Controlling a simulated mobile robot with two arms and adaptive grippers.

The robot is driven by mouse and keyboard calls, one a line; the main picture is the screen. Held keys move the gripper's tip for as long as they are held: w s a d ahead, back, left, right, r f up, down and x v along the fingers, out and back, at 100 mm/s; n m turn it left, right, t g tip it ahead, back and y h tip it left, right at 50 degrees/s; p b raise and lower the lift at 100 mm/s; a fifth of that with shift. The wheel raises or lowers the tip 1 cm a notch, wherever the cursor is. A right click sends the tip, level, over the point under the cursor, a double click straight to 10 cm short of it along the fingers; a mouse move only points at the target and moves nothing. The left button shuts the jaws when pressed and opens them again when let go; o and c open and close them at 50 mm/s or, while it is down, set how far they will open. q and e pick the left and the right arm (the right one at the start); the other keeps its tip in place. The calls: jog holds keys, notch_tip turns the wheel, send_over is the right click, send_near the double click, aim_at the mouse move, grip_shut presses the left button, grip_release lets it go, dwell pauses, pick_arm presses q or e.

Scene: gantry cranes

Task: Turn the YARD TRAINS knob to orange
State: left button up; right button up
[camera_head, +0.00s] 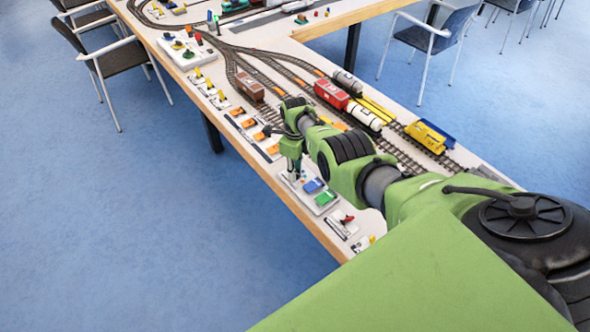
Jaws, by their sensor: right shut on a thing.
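A white control panel (329,208) with a blue patch (313,186) and a green patch (325,198) lies near the table's front edge. My right gripper (293,176) points down at the panel's far left end, left of the blue patch. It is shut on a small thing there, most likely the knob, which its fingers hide. No orange patch can be made out on this panel, and any label is too small to read. My left gripper is not in view.
Orange switches (260,137) and yellow levers (208,86) line the table edge further back. A small board with a red lever (341,221) lies just nearer. Tracks with a red wagon (331,94) and a yellow wagon (426,136) run behind my right arm.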

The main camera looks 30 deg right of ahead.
jog(key=shift+d+m, duration=0.1)
jog(key=shift+m, duration=0.4)
jog(key=o, duration=1.1)
jog(key=shift+r, duration=0.6)
notch_tip(320, 180, up, 11)
jog(key=shift+f, duration=0.1)
